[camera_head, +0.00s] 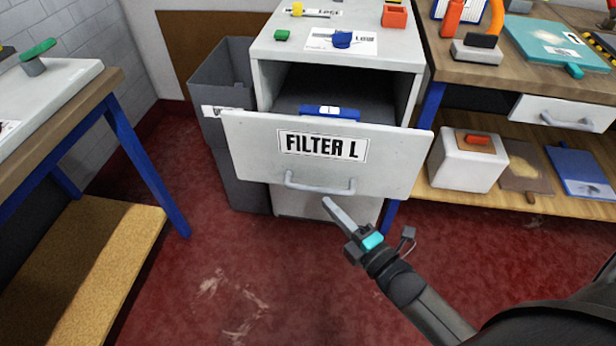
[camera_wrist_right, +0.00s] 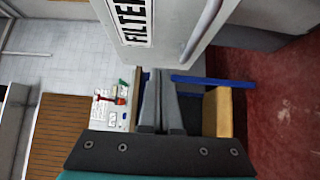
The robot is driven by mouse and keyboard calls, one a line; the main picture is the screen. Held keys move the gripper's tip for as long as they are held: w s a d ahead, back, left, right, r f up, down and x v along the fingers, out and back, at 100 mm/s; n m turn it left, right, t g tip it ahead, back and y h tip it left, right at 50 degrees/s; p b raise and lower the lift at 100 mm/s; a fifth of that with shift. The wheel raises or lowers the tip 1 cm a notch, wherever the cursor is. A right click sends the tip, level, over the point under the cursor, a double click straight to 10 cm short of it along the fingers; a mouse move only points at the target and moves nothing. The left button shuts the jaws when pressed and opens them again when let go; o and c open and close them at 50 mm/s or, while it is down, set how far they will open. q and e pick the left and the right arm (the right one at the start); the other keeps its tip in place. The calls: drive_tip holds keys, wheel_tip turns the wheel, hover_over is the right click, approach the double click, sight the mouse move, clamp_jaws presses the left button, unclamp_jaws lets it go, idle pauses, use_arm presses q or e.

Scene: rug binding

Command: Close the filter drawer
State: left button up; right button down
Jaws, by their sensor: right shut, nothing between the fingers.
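The filter drawer (camera_head: 247,155), with a white front labelled "FILTER L", is pulled out of the white cabinet (camera_head: 343,58). Its inside shows behind the front, with a blue item (camera_head: 329,112) in it. The grey bar handle (camera_head: 320,185) is on the lower front. My right gripper (camera_head: 338,215) is just below and in front of the handle, shut and empty; I cannot tell whether it touches. In the right wrist view the shut fingers (camera_wrist_right: 160,100) show below the drawer front (camera_wrist_right: 165,35) and its handle (camera_wrist_right: 202,30). My left gripper is not in view.
A grey bin (camera_head: 225,80) stands against the cabinet's left side. A workbench (camera_head: 125,130) with blue legs is at left, and another bench (camera_head: 480,62) with a lower shelf is at right. Red floor (camera_head: 230,270) in front is clear.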

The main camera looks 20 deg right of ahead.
drive_tip(key=b, duration=0.2)
approach(302, 161)
drive_tip(key=a, duration=0.1)
drive_tip(key=w+a, duration=0.1)
drive_tip(key=a, duration=0.1)
drive_tip(key=shift+w+a, duration=0.3)
drive_tip(key=shift+w, duration=0.1)
drive_tip(key=shift+w+d+b, duration=0.3)
drive_tip(key=shift+w, duration=0.3)
drive_tip(key=shift+w+d+b, duration=0.25)
drive_tip(key=shift+w+b, duration=0.05)
drive_tip(key=shift+w, duration=0.35)
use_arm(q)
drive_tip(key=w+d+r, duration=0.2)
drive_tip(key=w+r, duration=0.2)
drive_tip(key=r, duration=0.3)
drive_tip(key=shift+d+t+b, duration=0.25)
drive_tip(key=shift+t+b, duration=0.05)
use_arm(e)
drive_tip(key=shift+w+d, duration=0.45)
drive_tip(key=shift+w, duration=0.2)
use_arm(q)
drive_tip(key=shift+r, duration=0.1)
